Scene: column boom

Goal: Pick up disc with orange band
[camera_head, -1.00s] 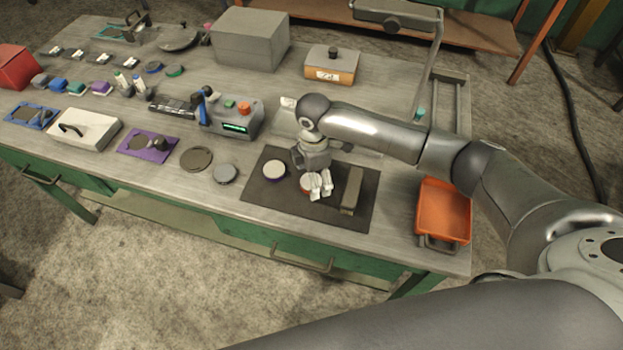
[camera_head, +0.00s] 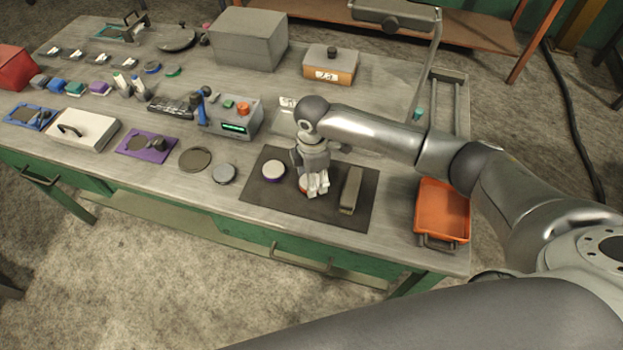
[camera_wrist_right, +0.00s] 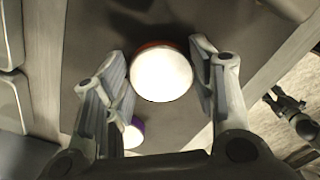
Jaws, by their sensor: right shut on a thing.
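The disc with the orange band (camera_wrist_right: 161,75) has a white top and a reddish-orange edge in the right wrist view. It sits between the two fingers of my right gripper (camera_wrist_right: 160,82), which is shut on it. In the head view my right gripper (camera_head: 315,185) is low over the dark mat (camera_head: 332,210) and hides most of the disc. I cannot tell whether the disc touches the mat. Another white-topped disc, with a purple band (camera_head: 273,170), lies on the mat to the left; it also shows in the right wrist view (camera_wrist_right: 132,133). My left gripper is not in view.
A grey block (camera_head: 350,191) lies on the mat just right of my right gripper. An orange tray (camera_head: 442,211) stands at the table's right end. A grey device with a green display (camera_head: 236,118) and grey round discs (camera_head: 224,173) are left of the mat.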

